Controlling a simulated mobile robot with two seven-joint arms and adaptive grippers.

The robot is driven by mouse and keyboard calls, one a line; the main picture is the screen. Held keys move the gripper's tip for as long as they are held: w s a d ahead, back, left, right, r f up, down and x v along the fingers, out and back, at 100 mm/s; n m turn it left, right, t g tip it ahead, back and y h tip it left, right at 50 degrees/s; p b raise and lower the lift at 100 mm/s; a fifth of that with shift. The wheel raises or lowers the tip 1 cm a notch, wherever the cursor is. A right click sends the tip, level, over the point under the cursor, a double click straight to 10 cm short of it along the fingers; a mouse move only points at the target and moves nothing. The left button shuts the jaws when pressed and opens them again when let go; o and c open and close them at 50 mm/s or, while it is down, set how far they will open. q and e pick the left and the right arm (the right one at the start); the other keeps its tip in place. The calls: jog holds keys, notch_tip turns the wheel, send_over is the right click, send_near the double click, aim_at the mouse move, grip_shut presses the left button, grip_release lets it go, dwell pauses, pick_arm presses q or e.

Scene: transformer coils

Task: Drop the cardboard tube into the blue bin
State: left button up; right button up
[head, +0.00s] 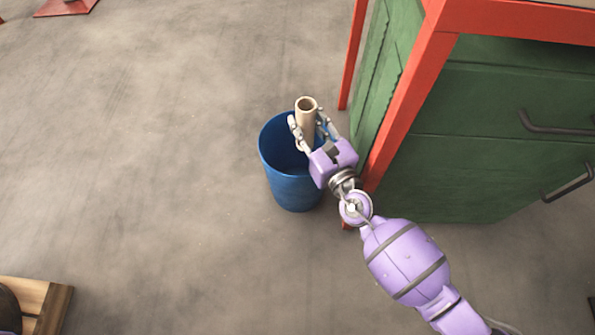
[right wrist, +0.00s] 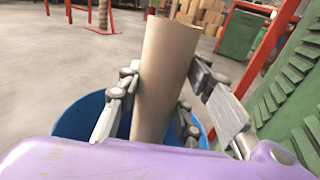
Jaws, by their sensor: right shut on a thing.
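The cardboard tube (head: 306,116) is a tan, hollow cylinder held close to upright in the head view. My right gripper (head: 309,128) is shut on it, with a finger on each side. The blue bin (head: 291,190) stands on the floor, and the tube and gripper are over its opening, toward the right side. In the right wrist view the tube (right wrist: 162,75) stands between the fingers (right wrist: 150,112), with the blue bin's rim (right wrist: 75,122) behind and below. The tube's lower end is hidden by the gripper. My left gripper is not in view.
A green cabinet (head: 470,150) with a red frame (head: 408,100) stands close to the right of the bin. A wooden pallet (head: 45,300) is at the bottom left. The concrete floor (head: 150,150) left of the bin is clear.

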jog(key=shift+f, duration=0.2)
jog(key=o, duration=1.2)
jog(key=shift+o, duration=0.2)
jog(key=v, duration=1.2)
jog(key=shift+s, duration=0.1)
